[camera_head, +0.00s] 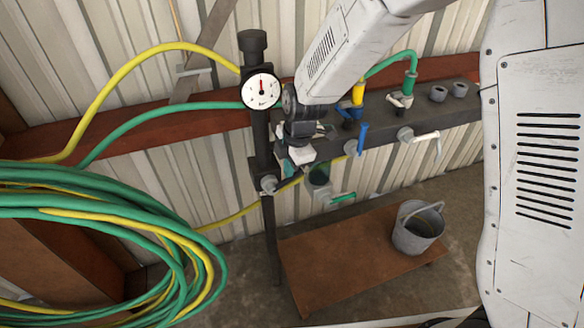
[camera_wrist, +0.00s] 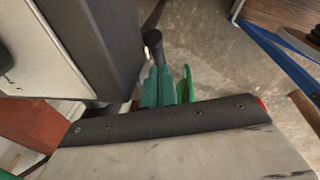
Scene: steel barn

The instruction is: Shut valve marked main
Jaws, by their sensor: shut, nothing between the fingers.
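Several valves sit on or under a dark pipe manifold (camera_head: 440,118) along the wall. One has a blue lever (camera_head: 362,138), one a white lever (camera_head: 425,137), and a lower one a green lever (camera_head: 343,197). No "main" marking can be read. My gripper (camera_head: 300,156) is at the manifold's left end, just right of the gauge post, shut and empty. It partly hides the fittings behind it, and I cannot tell whether it touches any. In the wrist view, a blue bar (camera_wrist: 280,50) crosses the upper right and green parts (camera_wrist: 160,88) show at the centre.
A round gauge (camera_head: 262,91) is on the black post (camera_head: 262,140). Coiled green and yellow hoses (camera_head: 100,215) fill the left side. A low brown table (camera_head: 325,265) bears a metal bucket (camera_head: 418,228) below the manifold. Bare floor shows around the table.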

